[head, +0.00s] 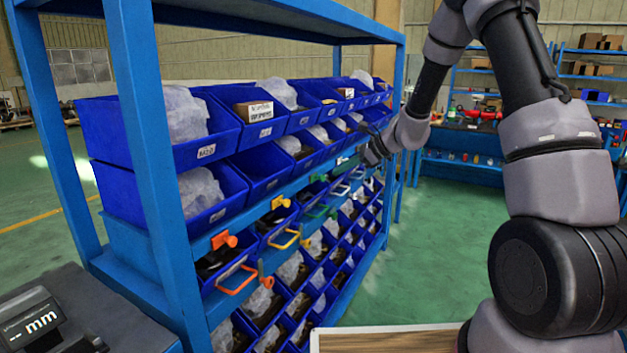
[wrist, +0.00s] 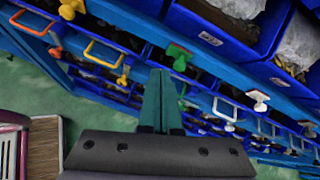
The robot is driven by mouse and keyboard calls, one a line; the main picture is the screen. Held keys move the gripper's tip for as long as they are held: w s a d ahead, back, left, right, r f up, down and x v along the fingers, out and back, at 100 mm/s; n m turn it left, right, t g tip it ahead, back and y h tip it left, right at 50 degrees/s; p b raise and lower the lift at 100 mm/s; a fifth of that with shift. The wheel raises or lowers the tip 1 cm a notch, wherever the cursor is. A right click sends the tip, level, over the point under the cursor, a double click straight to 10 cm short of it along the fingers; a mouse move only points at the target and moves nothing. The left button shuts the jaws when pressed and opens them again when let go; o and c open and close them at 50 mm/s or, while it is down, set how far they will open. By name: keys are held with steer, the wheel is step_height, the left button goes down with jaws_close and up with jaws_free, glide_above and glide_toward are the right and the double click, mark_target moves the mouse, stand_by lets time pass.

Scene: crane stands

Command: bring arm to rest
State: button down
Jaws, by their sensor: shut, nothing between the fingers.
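My arm reaches from the right of the head view across to the blue shelf rack (head: 150,130). My gripper (head: 350,162) is near the front of the rack, level with the band below the upper bins. In the wrist view its greenish fingers (wrist: 161,90) are together with nothing between them. A green knob (wrist: 180,57) lies just beyond the fingertips in that view; I cannot tell whether they touch.
Blue bins (head: 262,170) fill the rack. Orange (head: 238,280), yellow (head: 285,240) and other coloured handles stick out from its front. A wooden-topped surface (head: 385,342) is at the bottom. A workbench (head: 460,170) stands behind. Green floor (head: 440,240) is open between.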

steer(key=s+d+r+n+h, duration=0.4)
steer(key=s+r+n, duration=0.5)
steer(key=s+r, duration=0.85)
steer(key=s+d+r+n+t+h, duration=0.1)
steer(key=s+d+r+n+h, duration=0.1)
steer(key=s+d, duration=0.3)
steer(key=s+d+r+n+t+h, duration=0.1)
steer(key=s+d+n, duration=0.3)
steer(key=s, duration=0.7)
steer(key=shift+d+r+t+h, duration=0.3)
steer(key=shift+d+r+h, duration=0.1)
steer(key=shift+d+r, duration=0.6)
steer(key=shift+s+f, duration=0.1)
steer(key=shift+f, duration=0.05)
